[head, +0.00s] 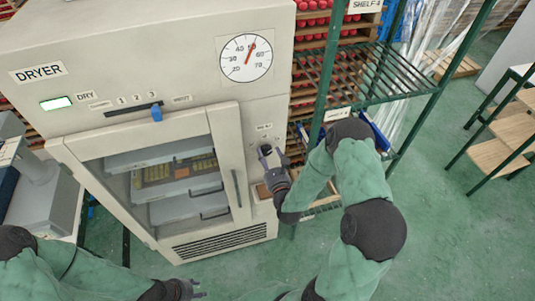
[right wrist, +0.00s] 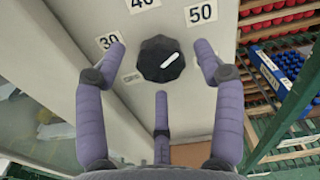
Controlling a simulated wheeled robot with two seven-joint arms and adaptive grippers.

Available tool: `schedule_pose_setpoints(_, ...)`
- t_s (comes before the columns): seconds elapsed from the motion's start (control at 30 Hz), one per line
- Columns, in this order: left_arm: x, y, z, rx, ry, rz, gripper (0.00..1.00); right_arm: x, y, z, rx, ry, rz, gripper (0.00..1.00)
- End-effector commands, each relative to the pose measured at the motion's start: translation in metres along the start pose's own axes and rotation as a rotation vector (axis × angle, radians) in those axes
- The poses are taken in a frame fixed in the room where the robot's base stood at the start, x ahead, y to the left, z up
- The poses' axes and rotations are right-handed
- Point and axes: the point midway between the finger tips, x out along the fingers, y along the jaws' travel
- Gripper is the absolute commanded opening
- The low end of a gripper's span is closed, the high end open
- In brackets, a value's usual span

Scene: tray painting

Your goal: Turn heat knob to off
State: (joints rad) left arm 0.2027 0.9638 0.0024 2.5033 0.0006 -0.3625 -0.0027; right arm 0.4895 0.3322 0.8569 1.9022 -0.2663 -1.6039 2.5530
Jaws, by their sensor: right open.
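The heat knob (right wrist: 158,60) is a black, faceted dial on the dryer's pale panel in the right wrist view. Its white mark points up and right, toward the label 50 (right wrist: 201,12). My right gripper (right wrist: 160,72) is open, its three purple fingers spread around the knob with gaps visible. In the head view, my right gripper (head: 268,157) is at the panel right of the dryer door and largely hides the knob. My left gripper (head: 185,289) is low at the bottom edge, away from the dryer controls; its finger opening is unclear.
The dryer (head: 150,40) has a round gauge (head: 246,58) with a red needle near 50 and a blue slider (head: 156,114). Its glass door (head: 224,150) is shut, with trays inside. A green shelf rack (head: 320,110) stands close to the right of the panel.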

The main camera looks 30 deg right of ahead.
Motion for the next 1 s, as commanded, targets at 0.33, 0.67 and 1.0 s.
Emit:
schedule_pose_setpoints(0.33,-0.0010,0.0004,0.0001,0.000,0.000,0.000,0.40,0.0103,0.0003,-0.0004,0.000,0.001,0.001,0.69)
schedule_pose_setpoints(0.67,-0.0010,0.0004,0.0001,0.000,0.000,0.000,0.40,0.0102,0.0002,-0.0001,0.000,0.000,0.001,0.13)
schedule_pose_setpoints(1.0,0.0036,-0.0013,-0.0001,0.000,0.000,0.000,0.40,0.0107,0.0001,-0.0001,-0.040,-0.003,0.000,0.12)
